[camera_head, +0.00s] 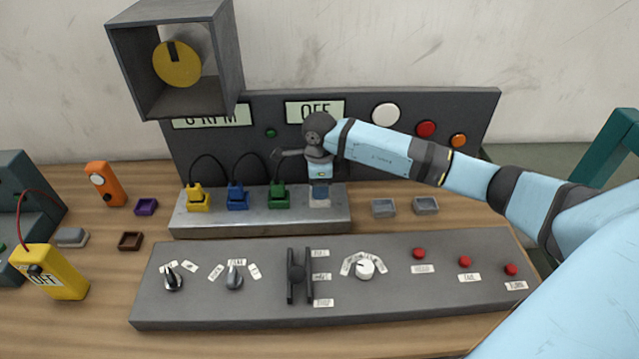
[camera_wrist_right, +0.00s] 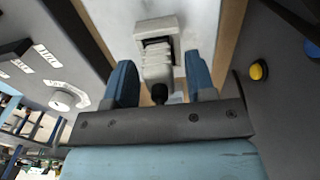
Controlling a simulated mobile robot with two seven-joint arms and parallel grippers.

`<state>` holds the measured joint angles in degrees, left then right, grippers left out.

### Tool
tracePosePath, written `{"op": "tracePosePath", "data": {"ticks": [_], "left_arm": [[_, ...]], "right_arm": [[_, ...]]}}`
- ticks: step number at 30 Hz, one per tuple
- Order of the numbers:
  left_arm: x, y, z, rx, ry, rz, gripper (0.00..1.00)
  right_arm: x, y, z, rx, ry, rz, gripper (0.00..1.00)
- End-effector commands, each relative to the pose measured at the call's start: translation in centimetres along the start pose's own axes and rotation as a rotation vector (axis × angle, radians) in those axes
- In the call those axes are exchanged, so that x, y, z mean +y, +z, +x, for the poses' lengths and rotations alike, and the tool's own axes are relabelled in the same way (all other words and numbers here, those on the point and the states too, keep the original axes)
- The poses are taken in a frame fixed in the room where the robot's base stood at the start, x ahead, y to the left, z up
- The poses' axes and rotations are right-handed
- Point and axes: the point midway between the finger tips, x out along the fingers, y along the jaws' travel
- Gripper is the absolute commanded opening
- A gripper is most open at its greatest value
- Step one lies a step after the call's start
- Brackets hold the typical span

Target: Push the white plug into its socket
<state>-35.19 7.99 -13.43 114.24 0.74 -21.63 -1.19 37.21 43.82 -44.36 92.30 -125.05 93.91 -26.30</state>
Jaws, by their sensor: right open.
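The white plug (camera_wrist_right: 157,64) shows in the right wrist view, its tip at the dark opening of a pale socket (camera_wrist_right: 155,25) and its black cable end towards me. How deep it sits I cannot tell. My right gripper (camera_wrist_right: 160,76) is open, with one blue finger on each side of the plug and a gap visible on both sides. In the head view my right gripper (camera_head: 320,187) points down over the right end of the grey socket strip (camera_head: 270,215) and hides most of the plug. My left gripper is not in view.
Yellow (camera_head: 198,198), blue (camera_head: 237,196) and green (camera_head: 279,195) plugs with black cables stand in the strip to the left. A control panel (camera_head: 210,305) with knobs and red buttons lies in front. Two small grey trays (camera_head: 384,207) sit right of the strip.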

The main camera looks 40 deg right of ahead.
Motion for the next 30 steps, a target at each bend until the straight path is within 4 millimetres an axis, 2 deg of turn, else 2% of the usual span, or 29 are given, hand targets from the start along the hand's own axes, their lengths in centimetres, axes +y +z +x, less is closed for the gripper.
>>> {"op": "tracePosePath", "data": {"ticks": [5, 12, 18, 24, 30], "left_arm": [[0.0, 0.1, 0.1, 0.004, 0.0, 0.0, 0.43], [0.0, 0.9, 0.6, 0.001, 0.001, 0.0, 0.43], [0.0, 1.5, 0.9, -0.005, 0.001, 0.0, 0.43], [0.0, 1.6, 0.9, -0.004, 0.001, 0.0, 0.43], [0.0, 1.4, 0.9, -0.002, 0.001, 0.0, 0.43]], "right_arm": [[-0.1, 0.0, -2.4, -0.002, -0.005, -0.001, 0.5], [-0.1, 0.0, -7.7, -0.002, -0.006, 0.0, 0.5], [-0.1, 0.0, -10.9, -0.002, -0.002, 0.0, 0.5], [0.0, 0.0, -12.2, 0.0, -0.001, 0.0, 0.5], [0.0, 0.0, -12.2, 0.0, 0.0, 0.0, 0.5]]}}
